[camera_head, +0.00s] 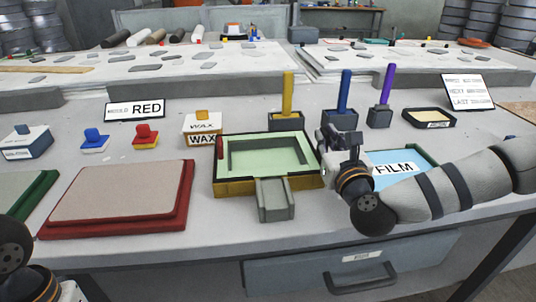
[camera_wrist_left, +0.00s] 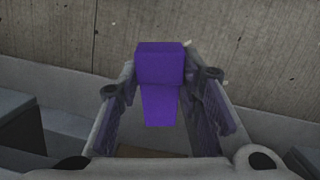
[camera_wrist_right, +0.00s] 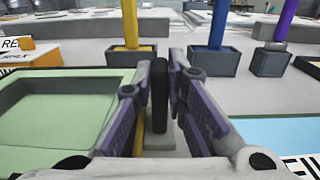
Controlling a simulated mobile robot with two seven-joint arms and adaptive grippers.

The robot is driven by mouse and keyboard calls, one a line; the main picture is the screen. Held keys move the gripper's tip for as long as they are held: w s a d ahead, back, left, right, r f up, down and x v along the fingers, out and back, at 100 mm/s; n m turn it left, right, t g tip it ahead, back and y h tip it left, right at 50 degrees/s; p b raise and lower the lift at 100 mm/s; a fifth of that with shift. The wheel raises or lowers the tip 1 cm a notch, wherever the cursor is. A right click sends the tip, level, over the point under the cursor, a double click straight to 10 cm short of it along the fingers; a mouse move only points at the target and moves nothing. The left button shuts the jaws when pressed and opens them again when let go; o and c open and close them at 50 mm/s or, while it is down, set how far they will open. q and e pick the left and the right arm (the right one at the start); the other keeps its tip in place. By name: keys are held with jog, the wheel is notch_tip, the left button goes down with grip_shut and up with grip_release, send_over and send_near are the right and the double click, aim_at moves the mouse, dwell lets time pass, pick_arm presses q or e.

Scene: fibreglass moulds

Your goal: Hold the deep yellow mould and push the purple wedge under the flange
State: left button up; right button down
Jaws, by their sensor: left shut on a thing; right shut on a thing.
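The deep yellow mould (camera_head: 240,188) with a pale green inside stands in the middle of the bench in the head view. My right gripper (camera_head: 330,143) is at its right side. In the right wrist view the gripper (camera_wrist_right: 160,72) is shut on a dark upright bar (camera_wrist_right: 159,95) beside the mould's pale green inside (camera_wrist_right: 55,110); its foot is partly hidden. The purple wedge (camera_wrist_left: 160,65) shows in the left wrist view. My left gripper (camera_wrist_left: 161,82) is shut on it. In the head view the left fingertips and the wedge are out of frame.
A grey slotted block (camera_head: 275,203) stands against the mould's front. A red mould (camera_head: 115,228) lies to the left. A blue FILM tray (camera_head: 420,155) is behind my right arm. Brush pots (camera_head: 340,119) stand behind. The bench front between red mould and block is clear.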

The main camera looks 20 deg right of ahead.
jog(key=shift+f, duration=0.1)
dwell(0.3)
jog(key=c, duration=1.5)
grip_release()
jog(key=shift+c, duration=0.2)
jog(key=shift+s, duration=0.15)
